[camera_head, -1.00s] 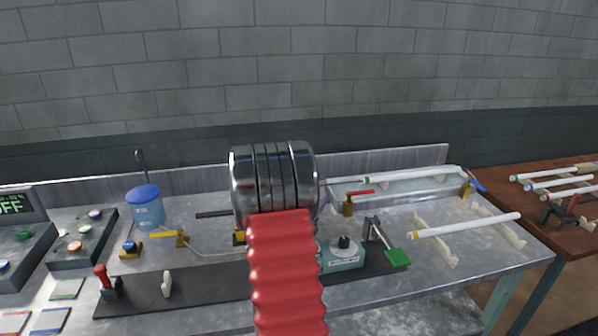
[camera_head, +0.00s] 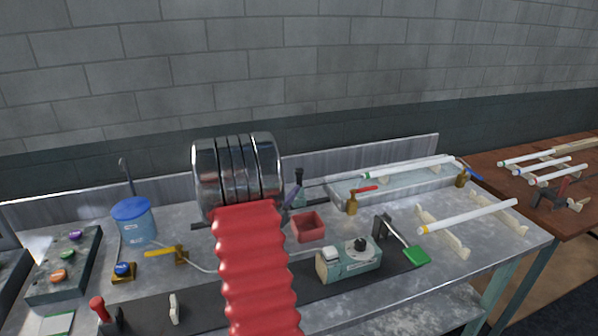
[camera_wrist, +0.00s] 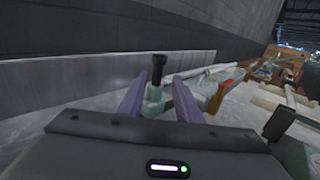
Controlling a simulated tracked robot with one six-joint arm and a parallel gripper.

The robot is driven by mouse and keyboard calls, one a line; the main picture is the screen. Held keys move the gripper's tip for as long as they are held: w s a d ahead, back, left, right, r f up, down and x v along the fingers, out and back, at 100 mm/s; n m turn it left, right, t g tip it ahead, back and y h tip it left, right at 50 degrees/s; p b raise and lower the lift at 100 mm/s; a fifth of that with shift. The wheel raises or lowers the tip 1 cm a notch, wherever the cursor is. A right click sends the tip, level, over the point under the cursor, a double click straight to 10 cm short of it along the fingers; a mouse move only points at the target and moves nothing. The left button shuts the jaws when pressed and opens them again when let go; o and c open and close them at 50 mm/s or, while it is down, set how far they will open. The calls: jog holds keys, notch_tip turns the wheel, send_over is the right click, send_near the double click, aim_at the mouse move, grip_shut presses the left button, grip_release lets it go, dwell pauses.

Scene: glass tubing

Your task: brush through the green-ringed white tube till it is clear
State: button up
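The green-ringed white tube (camera_head: 410,167) lies along a shallow grey tray at the back right of the bench, its green ring at the left end. A thin rod (camera_head: 335,180) leads left from that end to a teal piece with an upright black handle (camera_head: 299,175). No brush bristles can be made out. In the wrist view, the black handle (camera_wrist: 158,68) stands between the two purple fingers of my gripper (camera_wrist: 158,82). The fingers are apart; I cannot tell whether they touch the teal piece. In the head view, my arm mostly hides the gripper.
A brass valve with a red lever (camera_head: 362,194) stands before the tray. A yellow-ringed tube (camera_head: 470,216) rests on stands at right. A red bin (camera_head: 309,227), a teal box (camera_head: 349,259) and a green-ended tool (camera_head: 415,255) are in front. A blue-lidded tub (camera_head: 133,220) is at left.

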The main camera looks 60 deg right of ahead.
jog(key=shift+o, duration=0.6)
jog(key=shift+w+a, duration=0.1)
jog(key=shift+w, duration=0.1)
jog(key=d, duration=1.3)
jog(key=shift+d, duration=0.4)
jog(key=shift+s, duration=0.1)
grip_shut()
